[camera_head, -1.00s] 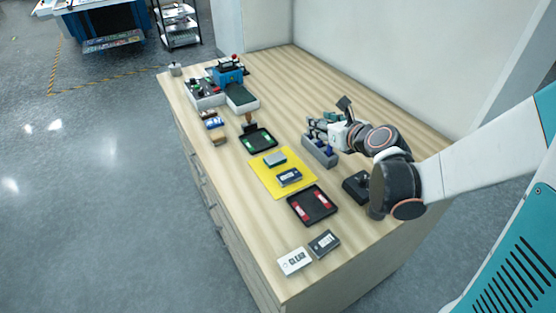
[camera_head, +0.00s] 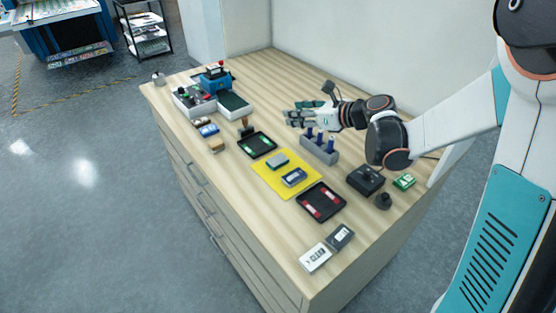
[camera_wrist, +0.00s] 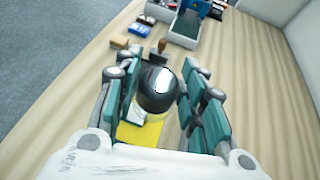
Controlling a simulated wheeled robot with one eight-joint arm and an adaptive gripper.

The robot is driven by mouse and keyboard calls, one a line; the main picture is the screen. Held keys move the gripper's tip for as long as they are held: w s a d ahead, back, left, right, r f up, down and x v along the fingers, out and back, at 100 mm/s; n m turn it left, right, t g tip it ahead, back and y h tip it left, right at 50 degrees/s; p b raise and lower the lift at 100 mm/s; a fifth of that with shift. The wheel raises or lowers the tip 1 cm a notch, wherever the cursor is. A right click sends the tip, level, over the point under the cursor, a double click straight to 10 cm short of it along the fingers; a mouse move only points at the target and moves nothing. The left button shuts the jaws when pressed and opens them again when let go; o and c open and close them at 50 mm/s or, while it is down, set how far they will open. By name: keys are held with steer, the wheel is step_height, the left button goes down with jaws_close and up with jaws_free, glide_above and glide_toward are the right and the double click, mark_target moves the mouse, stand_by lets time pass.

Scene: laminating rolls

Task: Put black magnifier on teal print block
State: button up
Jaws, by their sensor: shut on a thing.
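My gripper (camera_head: 300,116) is above the back part of the table, beyond the yellow mat. In the wrist view its fingers (camera_wrist: 157,75) are closed around a dark, round, glossy piece with a bright top, which looks like the black magnifier (camera_wrist: 157,97). In the head view the held piece cannot be made out. The teal print block (camera_head: 277,160) lies on the yellow mat (camera_head: 270,178), beside a navy block (camera_head: 294,177). In the wrist view the held piece and fingers cover much of the mat (camera_wrist: 145,134).
A grey holder with blue-handled tools (camera_head: 320,152) stands right of the mat. Black trays (camera_head: 257,145) and (camera_head: 320,202) lie on either side of it. A black box (camera_head: 366,180) and small black round thing (camera_head: 383,201) stand at right. The blue machine (camera_head: 215,80) is at the back.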

mark_target(278, 160)
steer(key=w+a+r+n+g+y, duration=0.2)
steer(key=a+r+n+g+y, duration=0.1)
steer(key=a+r+n+g, duration=0.25)
steer(key=f+b, duration=0.6)
steer(key=f, duration=1.4)
steer(key=shift+a+f, duration=0.15)
steer(key=shift+a, duration=0.05)
steer(key=shift+f, duration=0.15)
steer(key=o, duration=1.1)
steer(key=shift+d+r, duration=0.1)
steer(key=shift+r, duration=0.15)
steer(key=p+v, duration=0.3)
steer(key=v, duration=0.8)
steer(key=shift+s+d, duration=0.2)
steer(key=shift+d, duration=0.2)
